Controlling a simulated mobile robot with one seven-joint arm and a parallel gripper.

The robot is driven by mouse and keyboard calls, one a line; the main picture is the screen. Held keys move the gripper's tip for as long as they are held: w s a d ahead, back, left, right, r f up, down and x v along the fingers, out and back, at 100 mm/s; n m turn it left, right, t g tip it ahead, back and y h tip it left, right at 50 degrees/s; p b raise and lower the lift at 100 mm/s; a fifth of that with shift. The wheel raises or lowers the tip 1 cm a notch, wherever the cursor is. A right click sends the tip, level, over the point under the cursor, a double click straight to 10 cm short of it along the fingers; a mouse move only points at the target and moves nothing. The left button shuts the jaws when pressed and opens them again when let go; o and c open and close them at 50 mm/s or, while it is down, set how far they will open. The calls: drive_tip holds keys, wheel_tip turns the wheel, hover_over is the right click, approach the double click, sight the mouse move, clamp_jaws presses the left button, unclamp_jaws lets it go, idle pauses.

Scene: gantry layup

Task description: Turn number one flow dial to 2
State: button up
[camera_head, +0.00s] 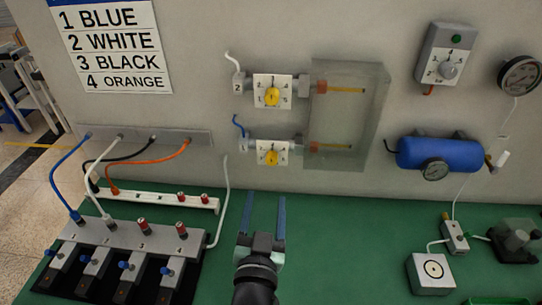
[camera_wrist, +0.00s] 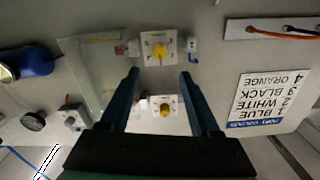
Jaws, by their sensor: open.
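Two white plates with yellow dials are on the grey wall. The lower flow dial (camera_head: 271,157) has a blue tube at its left, and the sign lists 1 as blue. The upper flow dial (camera_head: 272,97) has a tag with a 2 at its left. In the wrist view, which is upside down, the blue-tube dial (camera_wrist: 159,50) is above and the other dial (camera_wrist: 165,109) below. The dial settings are too small to read. My gripper (camera_head: 266,197) is open and empty, below the lower dial in the head view. Its fingers (camera_wrist: 159,72) point towards the wall, apart from both dials.
A clear box (camera_head: 347,115) sticks out right of the dials. A colour sign (camera_head: 112,45) hangs upper left. A valve block (camera_head: 130,237) with hoses stands left on the green bench (camera_head: 340,225). A blue tank (camera_head: 438,153) is at right.

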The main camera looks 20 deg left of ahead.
sight(271, 162)
drive_tip(key=p+x, duration=0.2)
drive_tip(key=x, duration=0.9)
drive_tip(key=shift+w+a, duration=0.1)
drive_tip(key=shift+w, duration=0.3)
clamp_jaws()
